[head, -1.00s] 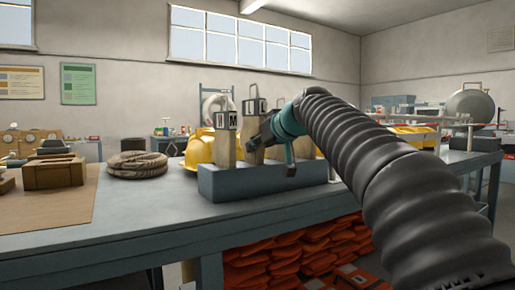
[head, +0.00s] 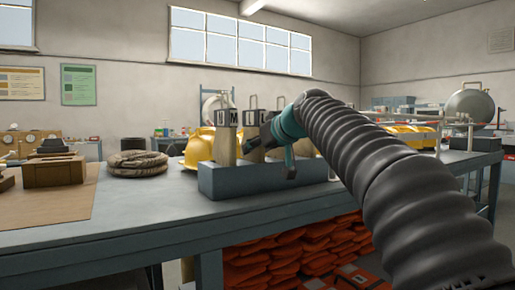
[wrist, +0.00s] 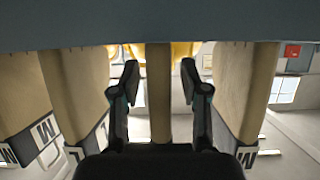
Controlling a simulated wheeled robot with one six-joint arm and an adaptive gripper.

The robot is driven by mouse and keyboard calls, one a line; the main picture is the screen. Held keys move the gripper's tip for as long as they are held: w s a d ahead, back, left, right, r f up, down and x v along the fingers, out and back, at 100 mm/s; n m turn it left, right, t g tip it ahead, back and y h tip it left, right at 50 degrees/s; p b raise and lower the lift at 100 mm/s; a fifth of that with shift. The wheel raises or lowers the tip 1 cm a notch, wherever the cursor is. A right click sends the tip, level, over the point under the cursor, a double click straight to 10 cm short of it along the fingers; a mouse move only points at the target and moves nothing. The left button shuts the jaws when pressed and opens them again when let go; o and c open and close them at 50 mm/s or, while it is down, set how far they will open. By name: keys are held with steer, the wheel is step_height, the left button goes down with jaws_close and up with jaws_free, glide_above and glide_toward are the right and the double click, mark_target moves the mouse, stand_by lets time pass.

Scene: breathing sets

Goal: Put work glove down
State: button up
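No clear glove shape shows. Several flat tan pieces with letter tags stand upright in a blue-grey rack (head: 235,181) on the bench; the work glove may be one of them. The tan piece tagged M (head: 224,147) stands to the left of my gripper (head: 262,141). Another tagged piece, partly hidden by my gripper, stands behind it. In the wrist view my gripper (wrist: 160,72) is open. Its fingers lie either side of a narrow tan piece (wrist: 159,92), with a gap on both sides. That piece's lower part in the picture is hidden by my gripper.
In the wrist view, neighbouring tan pieces (wrist: 72,90) stand close on both sides of my gripper. A coiled rope (head: 138,163) and a brown box (head: 54,171) lie left of the rack. Yellow helmets (head: 198,148) are behind it. The bench front is clear.

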steer(key=r+v, duration=0.1)
steer(key=v, duration=1.1)
steer(key=shift+r, duration=0.15)
steer(key=s+d+f+m+g+h, duration=0.2)
steer(key=s+d+f, duration=0.2)
steer(key=s+f, duration=0.5)
steer(key=s+d+f+m+g+h, duration=0.2)
steer(key=s+f, duration=0.8)
steer(key=f, duration=1)
steer(key=s+d+f+m+g+h, duration=0.1)
steer(key=s+d+f, duration=0.6)
steer(key=f, duration=0.7)
steer(key=shift+s+f+m+g+h, duration=0.4)
steer(key=shift+s+m+h, duration=0.5)
steer(key=shift+s+h, duration=0.35)
